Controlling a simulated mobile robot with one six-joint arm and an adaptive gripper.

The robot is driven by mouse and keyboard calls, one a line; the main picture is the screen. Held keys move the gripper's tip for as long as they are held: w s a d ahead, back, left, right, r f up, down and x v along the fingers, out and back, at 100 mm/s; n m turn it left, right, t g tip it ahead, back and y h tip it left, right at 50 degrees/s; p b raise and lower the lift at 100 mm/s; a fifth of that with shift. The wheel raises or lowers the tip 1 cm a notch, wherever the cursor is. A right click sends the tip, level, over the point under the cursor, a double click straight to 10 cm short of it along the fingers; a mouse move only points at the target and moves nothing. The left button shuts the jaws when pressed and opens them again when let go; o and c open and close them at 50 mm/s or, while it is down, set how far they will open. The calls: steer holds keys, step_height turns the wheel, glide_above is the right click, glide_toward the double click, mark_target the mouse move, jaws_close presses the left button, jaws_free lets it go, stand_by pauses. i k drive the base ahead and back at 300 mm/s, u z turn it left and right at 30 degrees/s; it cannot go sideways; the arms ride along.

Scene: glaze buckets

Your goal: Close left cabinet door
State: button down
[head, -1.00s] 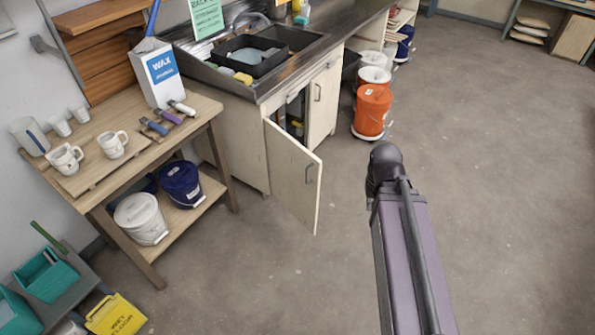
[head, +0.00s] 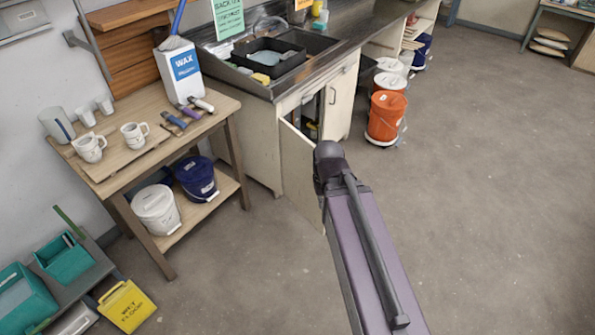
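The left cabinet door (head: 297,168) is a pale panel under the sink counter. It stands open, swung out from its hinge side at the left into the room. My arm's dark joint and purple link cover its free edge and handle. The cabinet (head: 257,145) shows a dark opening (head: 312,112) behind the door, with some items inside. The right cabinet door (head: 340,106) is shut. My gripper is not visible, only arm links in front of the door. I cannot tell whether the arm touches the door.
A wooden table (head: 222,104) with mugs, tools and a wax box (head: 180,75) stands left of the cabinet. White (head: 157,209) and blue (head: 197,179) buckets sit on its lower shelf. An orange bucket (head: 386,117) stands right of the cabinet. Floor (head: 480,200) at the right is clear.

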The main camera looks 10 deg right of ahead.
mark_target(296, 150)
steer(key=u, duration=0.15)
steer(key=i, duration=1)
steer(key=u, duration=0.05)
